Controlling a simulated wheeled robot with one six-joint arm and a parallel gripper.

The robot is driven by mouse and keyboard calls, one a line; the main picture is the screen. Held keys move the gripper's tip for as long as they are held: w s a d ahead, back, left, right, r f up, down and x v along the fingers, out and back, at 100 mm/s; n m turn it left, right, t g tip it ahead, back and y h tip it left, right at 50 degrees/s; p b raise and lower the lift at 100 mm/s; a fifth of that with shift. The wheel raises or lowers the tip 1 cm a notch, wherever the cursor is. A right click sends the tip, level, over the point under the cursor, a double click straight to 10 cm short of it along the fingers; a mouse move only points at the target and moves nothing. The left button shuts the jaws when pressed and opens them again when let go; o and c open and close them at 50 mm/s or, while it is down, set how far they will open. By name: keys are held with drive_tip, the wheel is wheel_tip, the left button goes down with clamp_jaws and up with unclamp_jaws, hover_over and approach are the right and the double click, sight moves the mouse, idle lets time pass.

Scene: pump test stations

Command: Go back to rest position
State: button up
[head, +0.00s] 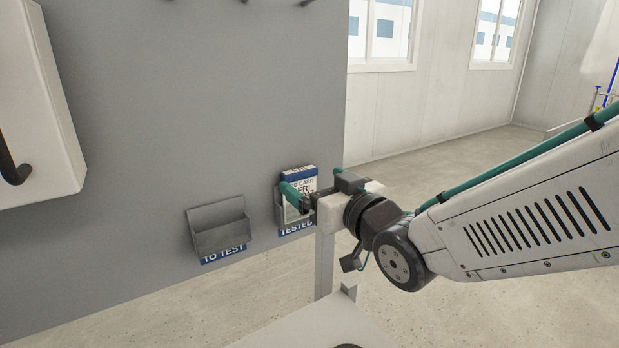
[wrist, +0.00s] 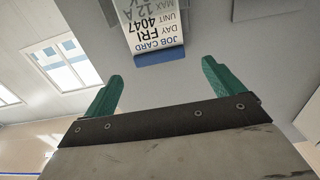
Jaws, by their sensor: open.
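My gripper (head: 296,199) is at the end of my arm, which reaches in from the right of the head view. It is in front of the holder labelled TESTED (head: 296,229) on the grey panel. A job card (head: 299,186) with a blue top edge stands in that holder. In the wrist view the green fingers (wrist: 160,88) are apart with nothing between them. The job card (wrist: 153,28) shows beyond the fingertips and reads FRI, unit 4047. Part of the card and the holder is hidden behind my gripper in the head view.
An empty holder labelled TO TEST (head: 219,230) is left of my gripper. A white box with a black handle (head: 38,110) is on the panel at the far left. A light table top (head: 318,328) is below. Open floor lies to the right of the panel.

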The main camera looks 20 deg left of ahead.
drive_tip(key=s+d+f+m+g+h, duration=0.25)
drive_tip(key=d+f+h, duration=0.3)
drive_tip(key=d, duration=0.45)
drive_tip(key=s+d+f+m+g+h, duration=0.1)
drive_tip(key=s+d+f+g+h, duration=0.3)
drive_tip(key=d+f, duration=0.45)
drive_tip(key=s+d+r+m+g+h, duration=0.2)
drive_tip(key=s+d+r+m, duration=0.1)
drive_tip(key=s+d, duration=0.5)
drive_tip(key=s+d+r+m+g+h, duration=0.1)
drive_tip(key=s+d+r+m+h, duration=0.1)
drive_tip(key=s+d, duration=0.5)
drive_tip(key=d+r+m, duration=0.1)
drive_tip(key=d, duration=0.5)
drive_tip(key=shift+s+d+r+g, duration=0.35)
drive_tip(key=shift+d+r, duration=0.05)
drive_tip(key=shift+m, duration=0.25)
